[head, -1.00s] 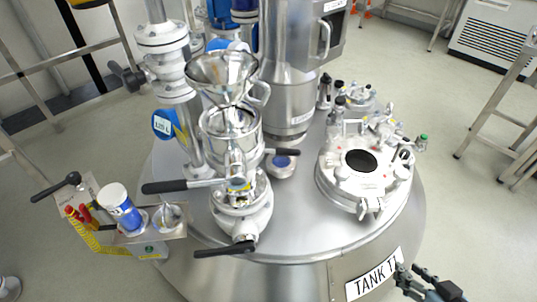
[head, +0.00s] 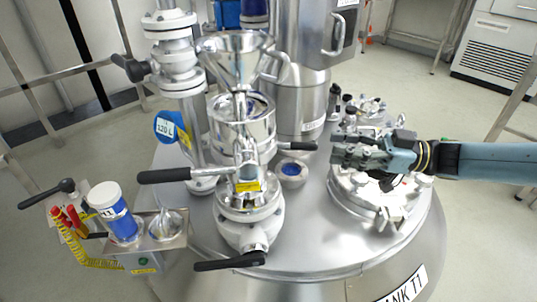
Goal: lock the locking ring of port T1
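The port assembly stands on the tank top near the middle, a steel column with a funnel (head: 236,58) on a cylindrical vessel (head: 240,122). Below the vessel is a ring section (head: 248,190) with a yellow label. I cannot tell which part is the locking ring. One long black handle (head: 165,176) sticks out left, and a shorter black-tipped handle (head: 300,146) sticks out right. A lower valve handle (head: 228,262) points left. My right gripper (head: 334,149) comes from the right, fingers apart, close to the short handle's tip; contact is unclear. My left gripper is out of view.
A round manhole lid (head: 370,205) with clamps lies under my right arm. A blue-topped fitting (head: 292,172) sits beside the port. At left a side tray (head: 185,238) carries a white-and-blue jar (head: 113,212). A tall steel vessel (head: 300,90) stands behind.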

